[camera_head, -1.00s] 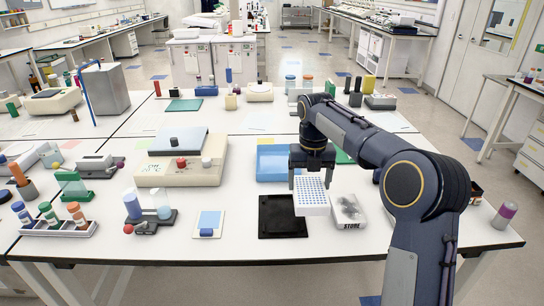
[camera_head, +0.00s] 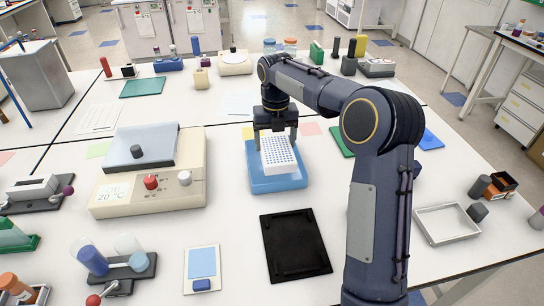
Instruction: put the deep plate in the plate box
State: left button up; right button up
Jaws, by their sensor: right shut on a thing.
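The deep plate (camera_head: 278,153) is a white block with rows of blue wells on top. My right gripper (camera_head: 276,140) points down and is shut on the plate. The plate is over the blue box (camera_head: 277,184), which sits on the white bench. The plate covers much of the box; whether it rests in it or hangs just above, I cannot tell. My left gripper is not in view.
A black square mat (camera_head: 296,245) lies in front of the blue box. A beige instrument with a grey lid (camera_head: 148,197) stands to the left. A white empty tray (camera_head: 447,224) is at the right. A light blue pad (camera_head: 202,262) lies left of the mat.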

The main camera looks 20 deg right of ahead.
aim_at(275, 155)
notch_tip(275, 155, down, 2)
jog(key=shift+f, duration=0.2)
notch_tip(275, 155, down, 3)
jog(key=shift+s+f, duration=0.1)
jog(key=shift+c, duration=1.4)
jog(key=shift+a+f, duration=0.1)
jog(key=shift+f, duration=0.4)
jog(key=shift+c, duration=1.3)
jog(key=o, duration=1.2)
jog(key=shift+s, duration=0.1)
jog(key=o, duration=0.4)
jog(key=shift+w, duration=0.2)
jog(key=shift+c, duration=0.2)
jog(key=shift+s+r, duration=0.1)
